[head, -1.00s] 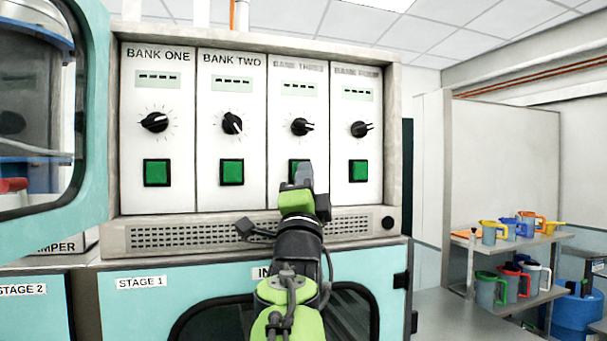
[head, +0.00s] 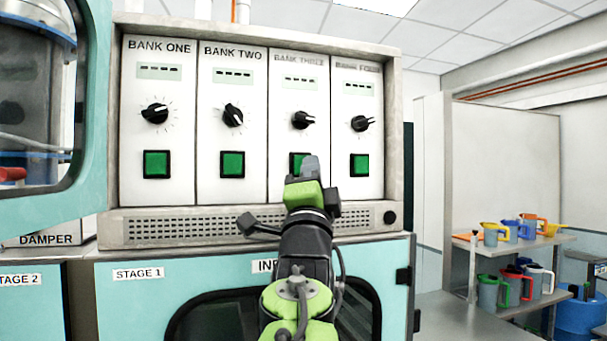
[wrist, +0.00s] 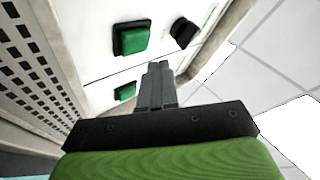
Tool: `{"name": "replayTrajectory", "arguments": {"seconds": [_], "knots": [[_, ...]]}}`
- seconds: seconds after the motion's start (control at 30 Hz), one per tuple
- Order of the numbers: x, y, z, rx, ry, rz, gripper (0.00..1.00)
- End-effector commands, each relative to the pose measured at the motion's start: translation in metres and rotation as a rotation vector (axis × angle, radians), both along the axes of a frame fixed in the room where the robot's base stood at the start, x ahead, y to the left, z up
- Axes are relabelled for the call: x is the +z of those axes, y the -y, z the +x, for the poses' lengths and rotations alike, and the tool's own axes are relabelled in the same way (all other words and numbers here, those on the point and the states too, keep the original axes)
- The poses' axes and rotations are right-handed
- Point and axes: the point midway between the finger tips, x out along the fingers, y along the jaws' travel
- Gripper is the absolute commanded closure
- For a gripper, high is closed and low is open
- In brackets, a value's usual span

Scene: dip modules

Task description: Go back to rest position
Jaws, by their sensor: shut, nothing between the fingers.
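My gripper (head: 309,167) is shut and empty, its fingers pointing up in the head view. It is in front of the Bank Three panel (head: 285,130) and covers part of that panel's green button (head: 294,160). In the wrist view my gripper's fingers (wrist: 157,72) are together, with a green button (wrist: 131,38) and a black knob (wrist: 184,32) beyond them. I cannot tell whether the fingertips touch the panel.
Panels for Bank One (head: 158,190), Bank Two and Bank Four (head: 357,190) stand alongside, each with knob and green button. A vent grille (head: 185,231) runs below. An open teal door (head: 95,150) is at left. Shelves with coloured jugs (head: 495,235) stand at right.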

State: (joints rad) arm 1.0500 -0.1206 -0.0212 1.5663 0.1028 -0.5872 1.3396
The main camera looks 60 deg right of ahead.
Motion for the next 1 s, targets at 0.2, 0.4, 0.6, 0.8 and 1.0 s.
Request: {"name": "replayTrajectory", "arguments": {"seconds": [0.2, 0.4, 0.6, 0.8, 1.0], "knots": [[-0.002, -0.018, -0.018, 0.000, 0.002, -0.003, 1.00], [0.000, -0.021, -0.020, 0.001, 0.000, 0.000, 1.00], [0.000, -0.021, -0.020, 0.001, 0.001, -0.001, 1.00], [0.000, -0.021, -0.020, 0.000, 0.000, -0.001, 1.00], [0.000, -0.021, -0.021, 0.000, 0.001, -0.002, 1.00]]}}
